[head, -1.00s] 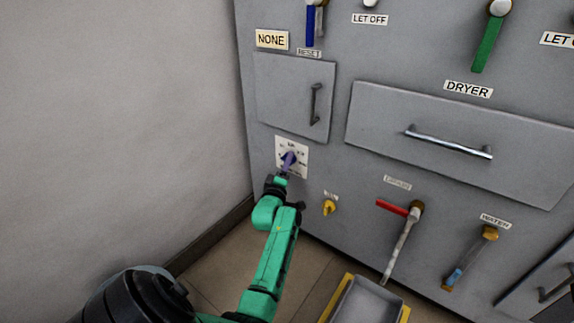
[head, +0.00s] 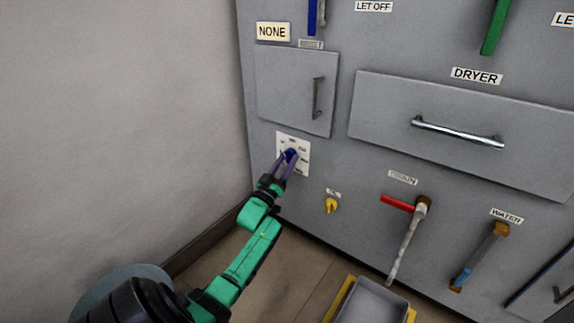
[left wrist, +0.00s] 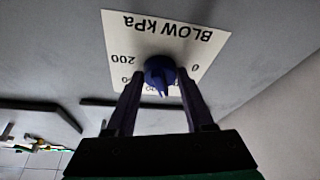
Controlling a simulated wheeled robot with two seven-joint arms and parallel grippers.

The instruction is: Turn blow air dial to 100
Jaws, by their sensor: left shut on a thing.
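The blow air dial is a dark blue knob (head: 291,155) on a white plate (head: 305,171) low on the left of the grey panel. In the left wrist view the plate (left wrist: 205,45) reads "BLOW kPa" upside down, with 200 at left and 0 at right. The knob (left wrist: 160,70) has a pointed tip toward the bottom of that view. Other scale numbers are partly hidden by the fingers. My left gripper (head: 285,161) has its two purple fingers on either side of the knob, shut on it. My right gripper is not in view.
A small yellow knob (head: 331,205) sits right of and below the plate. Above is a small door (head: 290,88) with a handle. A red-handled lever (head: 398,202) and a water lever (head: 482,256) are further right. A bare wall (head: 110,120) stands at left.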

